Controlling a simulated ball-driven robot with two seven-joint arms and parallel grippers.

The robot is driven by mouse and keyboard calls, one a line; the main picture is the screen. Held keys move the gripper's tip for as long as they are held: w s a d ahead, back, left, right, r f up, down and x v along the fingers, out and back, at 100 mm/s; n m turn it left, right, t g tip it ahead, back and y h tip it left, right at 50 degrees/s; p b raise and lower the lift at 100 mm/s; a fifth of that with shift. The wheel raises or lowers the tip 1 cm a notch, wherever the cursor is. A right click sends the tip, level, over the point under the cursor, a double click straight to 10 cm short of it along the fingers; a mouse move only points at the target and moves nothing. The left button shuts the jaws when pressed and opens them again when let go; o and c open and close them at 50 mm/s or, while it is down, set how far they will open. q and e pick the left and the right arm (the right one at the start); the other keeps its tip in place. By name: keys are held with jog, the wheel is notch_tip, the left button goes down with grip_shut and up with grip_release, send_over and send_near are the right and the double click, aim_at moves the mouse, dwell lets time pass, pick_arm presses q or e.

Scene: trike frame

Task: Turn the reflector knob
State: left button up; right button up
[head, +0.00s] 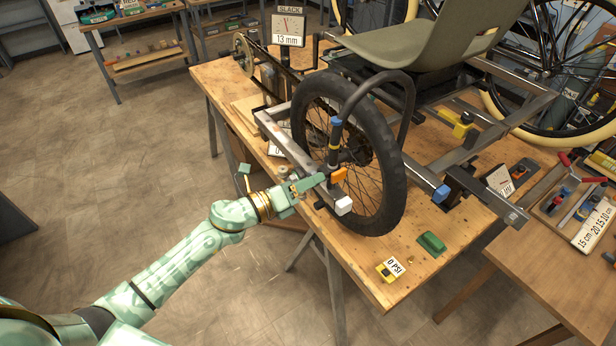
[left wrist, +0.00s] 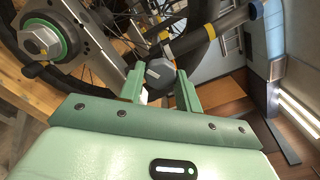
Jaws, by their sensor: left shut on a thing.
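My left gripper (head: 322,178) reaches in from the left to the front wheel's fork, beside an orange reflector (head: 340,174). In the left wrist view, my left gripper (left wrist: 161,82) has its two green fingers on either side of a dark grey faceted knob (left wrist: 160,72) and is shut on it. The knob is hidden or too small to make out in the head view. A white block (head: 344,206) sits just below the reflector. My right gripper is not in view.
The black-tyred wheel (head: 394,190) stands right behind the gripper, with the metal frame (head: 290,150) around it. Open floor is at left.

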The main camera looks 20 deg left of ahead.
pick_arm(q)
jog(key=shift+r+n+p, duration=0.15)
jog(key=shift+n+p, duration=2)
jog(key=shift+n, duration=2.45)
jog(key=o, duration=1)
jog(key=shift+c, duration=0.2)
jog(key=shift+s+a, duration=0.1)
jog(key=b+v, duration=0.2)
jog(key=v, duration=1.4)
